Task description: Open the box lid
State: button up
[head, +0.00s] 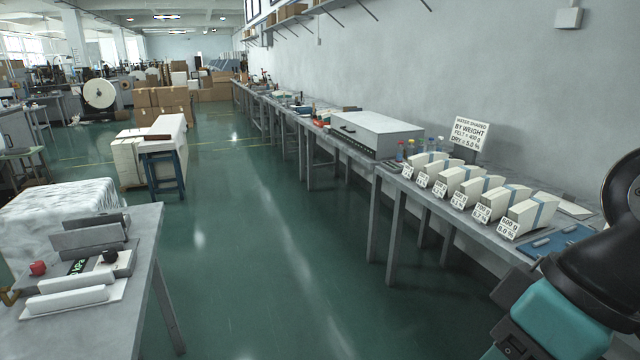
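A wide, low grey box (378,133) stands on the long bench along the right wall. Its flat top looks closed, and a small dark handle shows near its front left corner. A dark strip runs along its front side. I cannot tell for certain that this is the task's box. Part of my arm, teal and black, shows at the lower right edge, well apart from the grey box. My gripper is not in view.
Several white blocks with weight cards (528,215) stand on the near bench, with small bottles (411,150) and a sign (471,135) behind. A blue mat (555,242) lies nearby. A left table (130,290) holds white bars. The green aisle floor (235,270) between is clear.

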aim_at(365, 127)
jog(key=u, duration=0.5)
jog(key=i, duration=3.3)
jog(key=z, duration=0.3)
jog(key=i, duration=1.35)
jog(key=z, duration=0.05)
